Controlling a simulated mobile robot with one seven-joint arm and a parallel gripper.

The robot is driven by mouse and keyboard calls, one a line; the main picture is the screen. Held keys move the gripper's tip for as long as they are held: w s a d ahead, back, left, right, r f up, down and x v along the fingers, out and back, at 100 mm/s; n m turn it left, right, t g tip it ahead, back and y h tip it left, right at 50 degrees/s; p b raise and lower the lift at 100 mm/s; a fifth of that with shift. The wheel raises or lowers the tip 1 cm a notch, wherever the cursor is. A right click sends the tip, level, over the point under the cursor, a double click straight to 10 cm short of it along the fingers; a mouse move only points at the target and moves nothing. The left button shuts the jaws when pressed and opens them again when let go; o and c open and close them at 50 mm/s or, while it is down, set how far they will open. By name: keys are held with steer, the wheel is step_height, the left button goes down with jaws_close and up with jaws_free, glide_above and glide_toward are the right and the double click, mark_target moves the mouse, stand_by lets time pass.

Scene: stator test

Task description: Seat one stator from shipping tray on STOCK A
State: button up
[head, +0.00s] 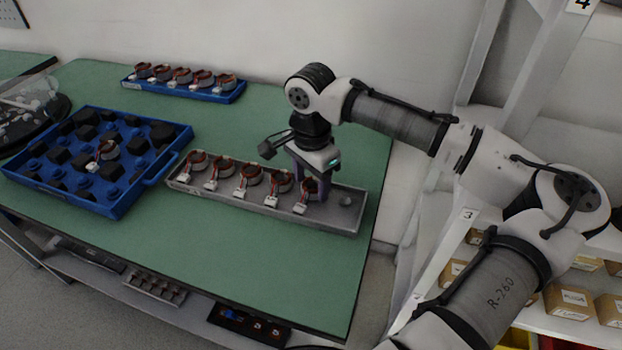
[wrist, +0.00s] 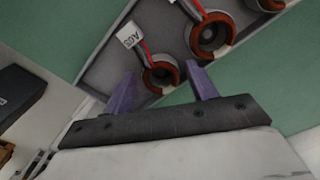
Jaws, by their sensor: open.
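The large blue tray (head: 118,207) on the left of the table holds black blocks, blue posts and one stator (head: 107,151). My gripper (head: 311,187) points down at the rightmost stator of that row. In the wrist view the open fingers of my gripper (wrist: 161,74) stand on either side of that stator (wrist: 161,76), apart from its ring as far as I can see. Its white tag (wrist: 130,35) points away. No STOCK A label is readable.
A narrow blue tray (head: 232,96) with several stators lies at the back of the green table (head: 230,250). A round dark tray with clear parts (head: 35,110) is at far left. Shelves with boxes (head: 570,303) stand at right. The table front is clear.

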steer(key=shift+r+p, duration=1.75)
steer(key=shift+r, duration=0.35)
steer(key=o, duration=0.6)
steer(key=shift+c, duration=0.2)
step_height(320, 180, up, 14)
steer(key=b, duration=0.1)
steer(key=shift+f, duration=0.15)
